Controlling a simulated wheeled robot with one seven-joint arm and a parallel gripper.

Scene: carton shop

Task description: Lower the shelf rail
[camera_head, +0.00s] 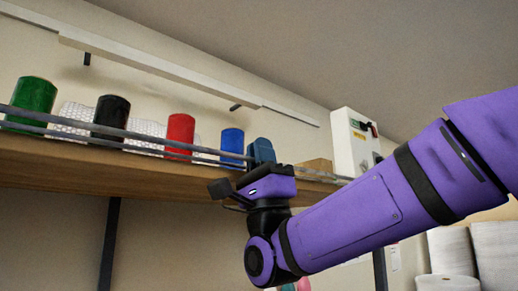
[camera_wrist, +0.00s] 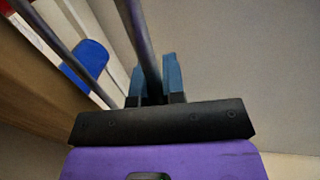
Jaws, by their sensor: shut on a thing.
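The shelf rail (camera_head: 60,122) is made of grey bars running along the front edge of a wooden shelf (camera_head: 70,158). In the wrist view, one rail bar (camera_wrist: 139,38) runs down between the blue fingers of my gripper (camera_wrist: 158,88). A second bar (camera_wrist: 58,42) lies to its left, apart from the fingers. In the head view, my gripper (camera_head: 262,152) is at the rail's right part, beside the blue cylinder. It is shut on the rail; the exact contact is partly hidden by the fingers.
Green (camera_head: 32,100), black (camera_head: 110,118), red (camera_head: 180,134) and blue (camera_head: 232,146) cylinders stand on the shelf behind the rail, with bubble wrap (camera_head: 78,115) among them. A white control box (camera_head: 350,142) is on the right. White rolls (camera_head: 452,250) stand lower right.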

